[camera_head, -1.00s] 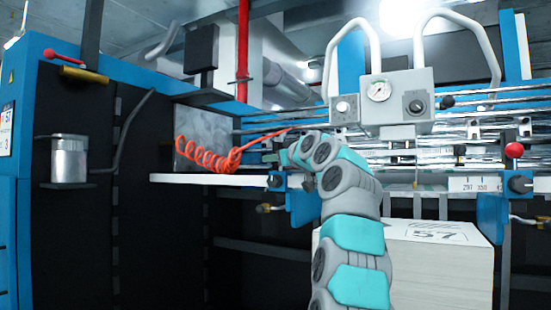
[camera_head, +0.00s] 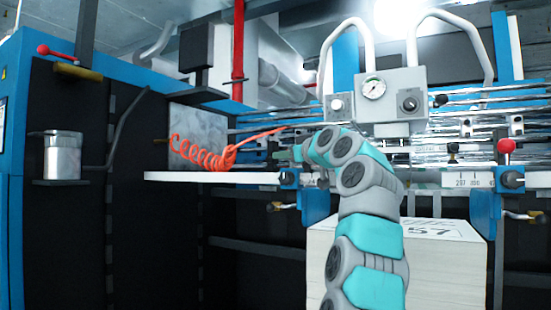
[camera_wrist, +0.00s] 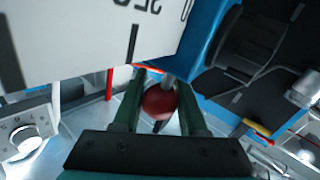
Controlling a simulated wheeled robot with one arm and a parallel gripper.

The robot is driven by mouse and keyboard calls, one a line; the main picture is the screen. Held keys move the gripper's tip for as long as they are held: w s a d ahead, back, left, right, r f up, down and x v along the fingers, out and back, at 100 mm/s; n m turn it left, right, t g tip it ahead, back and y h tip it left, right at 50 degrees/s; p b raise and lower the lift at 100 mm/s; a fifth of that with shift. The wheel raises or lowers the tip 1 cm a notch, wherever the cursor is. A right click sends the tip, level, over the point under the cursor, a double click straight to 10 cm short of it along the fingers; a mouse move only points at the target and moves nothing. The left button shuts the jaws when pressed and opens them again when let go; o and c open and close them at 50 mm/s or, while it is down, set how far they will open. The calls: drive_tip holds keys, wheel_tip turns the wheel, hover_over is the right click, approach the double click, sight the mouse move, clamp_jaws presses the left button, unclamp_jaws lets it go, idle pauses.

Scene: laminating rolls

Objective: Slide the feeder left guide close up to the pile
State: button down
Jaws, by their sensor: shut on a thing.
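The left guide (camera_head: 314,205) is a blue plate with a dark clamp block, hung on the white scale bar (camera_head: 215,178) in the head view. It lines up with the left edge of the pile (camera_head: 395,268), a white paper stack marked 57. My arm covers part of both, so I cannot tell whether they touch. In the wrist view my gripper (camera_wrist: 160,98) is shut around a red ball knob (camera_wrist: 158,104), with one green finger on each side.
The right guide (camera_head: 484,214), also blue with a red knob (camera_head: 506,146), stands at the pile's right side. A grey gauge box (camera_head: 376,97) with hoses hangs above. A coiled orange hose (camera_head: 205,155) lies left of my arm. A metal cup (camera_head: 63,157) is far left.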

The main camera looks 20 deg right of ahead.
drive_tip(key=shift+c, duration=2.3)
unclamp_jaws()
drive_tip(key=s+b, duration=0.3)
drive_tip(key=s, duration=0.4)
drive_tip(key=shift+s+d+b, duration=0.25)
drive_tip(key=shift+s+b, duration=0.1)
drive_tip(key=shift+s, duration=0.05)
